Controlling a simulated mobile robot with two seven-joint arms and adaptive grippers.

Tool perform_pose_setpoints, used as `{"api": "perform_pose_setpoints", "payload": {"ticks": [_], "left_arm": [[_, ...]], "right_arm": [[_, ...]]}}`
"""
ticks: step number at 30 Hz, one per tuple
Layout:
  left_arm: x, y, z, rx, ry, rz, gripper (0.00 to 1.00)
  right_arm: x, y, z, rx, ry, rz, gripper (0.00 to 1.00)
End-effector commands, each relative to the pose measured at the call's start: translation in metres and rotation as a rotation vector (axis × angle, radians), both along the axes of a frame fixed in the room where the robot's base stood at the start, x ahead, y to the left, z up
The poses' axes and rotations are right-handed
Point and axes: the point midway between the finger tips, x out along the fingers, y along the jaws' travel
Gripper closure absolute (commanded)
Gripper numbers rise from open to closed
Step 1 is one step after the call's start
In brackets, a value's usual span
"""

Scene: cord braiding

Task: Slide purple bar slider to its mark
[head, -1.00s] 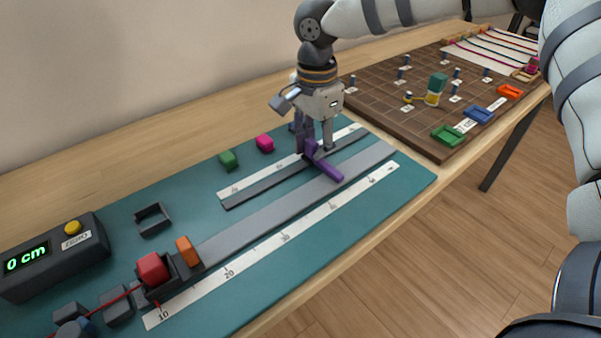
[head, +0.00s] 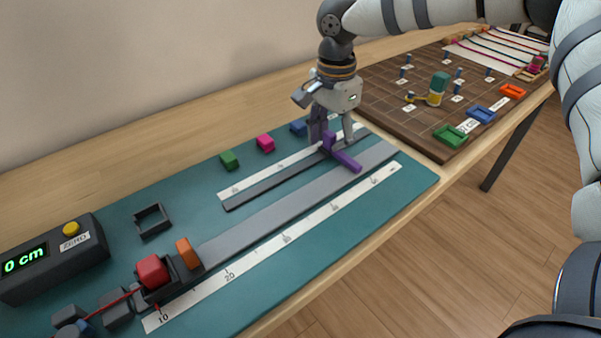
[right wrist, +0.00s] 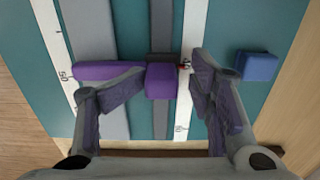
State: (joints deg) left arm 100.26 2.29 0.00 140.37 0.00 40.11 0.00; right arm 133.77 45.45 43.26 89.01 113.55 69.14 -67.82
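The purple bar slider (head: 345,160) sits on the dark narrow track (head: 270,187) near its far right end. Its long arm reaches across the wide grey strip towards the front ruler. In the right wrist view its block (right wrist: 160,82) lies between the two fingers of my right gripper (right wrist: 168,75). The left finger is close against the block, and a gap shows at the right finger, so the gripper looks open around it. A small red mark (right wrist: 185,65) shows beside the block. In the head view the right gripper (head: 332,140) stands over the slider. My left gripper is not in view.
A blue block (head: 298,128) stands close behind the right gripper, with pink (head: 265,143) and green (head: 229,160) blocks further left. The brown pegboard (head: 400,115) is to the right. A red block (head: 152,270) and an orange block (head: 187,252) are at the near left.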

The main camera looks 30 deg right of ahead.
Motion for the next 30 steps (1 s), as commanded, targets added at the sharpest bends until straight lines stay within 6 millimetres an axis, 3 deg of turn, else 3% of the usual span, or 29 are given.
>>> {"api": "perform_pose_setpoints", "payload": {"ticks": [5, 19, 30], "left_arm": [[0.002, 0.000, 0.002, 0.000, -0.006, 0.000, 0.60], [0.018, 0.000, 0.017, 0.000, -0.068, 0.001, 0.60], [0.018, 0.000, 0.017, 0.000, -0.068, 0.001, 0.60]], "right_arm": [[0.002, 0.001, 0.006, 0.002, -0.008, 0.000, 0.60], [0.001, 0.001, 0.068, 0.001, -0.009, 0.001, 0.60], [0.000, 0.001, 0.072, 0.002, -0.002, 0.001, 0.60]]}}
